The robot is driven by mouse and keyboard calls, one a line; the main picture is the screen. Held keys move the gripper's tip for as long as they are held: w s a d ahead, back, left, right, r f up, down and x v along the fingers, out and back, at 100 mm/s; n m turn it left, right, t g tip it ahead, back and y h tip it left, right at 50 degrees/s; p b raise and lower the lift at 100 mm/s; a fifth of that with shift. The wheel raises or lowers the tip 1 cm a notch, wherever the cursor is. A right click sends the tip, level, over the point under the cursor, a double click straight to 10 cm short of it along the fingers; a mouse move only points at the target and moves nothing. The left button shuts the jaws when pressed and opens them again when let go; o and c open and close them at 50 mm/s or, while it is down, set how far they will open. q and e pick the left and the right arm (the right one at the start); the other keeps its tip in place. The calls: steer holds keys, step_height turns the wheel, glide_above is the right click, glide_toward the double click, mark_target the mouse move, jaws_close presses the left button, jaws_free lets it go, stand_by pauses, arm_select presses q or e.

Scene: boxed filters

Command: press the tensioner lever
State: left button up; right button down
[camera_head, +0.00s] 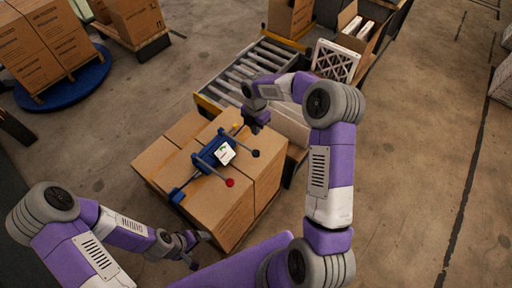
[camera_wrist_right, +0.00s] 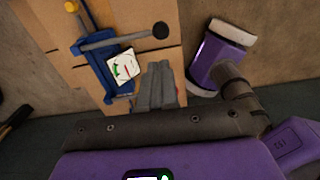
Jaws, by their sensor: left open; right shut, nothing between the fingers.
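A blue strapping tool (camera_head: 207,155) lies on top of the stacked cardboard boxes, with a white dial card (camera_head: 225,154) on it. One lever ends in a red knob (camera_head: 230,182) and another in a black knob (camera_head: 255,153); no label shows which is the tensioner lever. In the right wrist view a lever with a black knob (camera_wrist_right: 160,30) sticks out of the blue frame (camera_wrist_right: 95,65). My right gripper (camera_head: 257,125) is shut and empty, near the tool's far end; its fingers (camera_wrist_right: 157,85) appear beside the dial card. My left gripper (camera_head: 196,243) is open and empty, low beside the boxes' near side.
The cardboard boxes (camera_head: 215,205) stand next to a roller conveyor (camera_head: 240,78). More boxes sit on a blue round platform (camera_head: 75,88) at the upper left. Concrete floor is clear at right.

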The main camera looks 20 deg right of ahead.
mark_target(256, 152)
steer(key=shift+d+r, duration=0.15)
step_height(256, 152, down, 14)
steer(key=shift+f, duration=0.1)
stand_by(0.6)
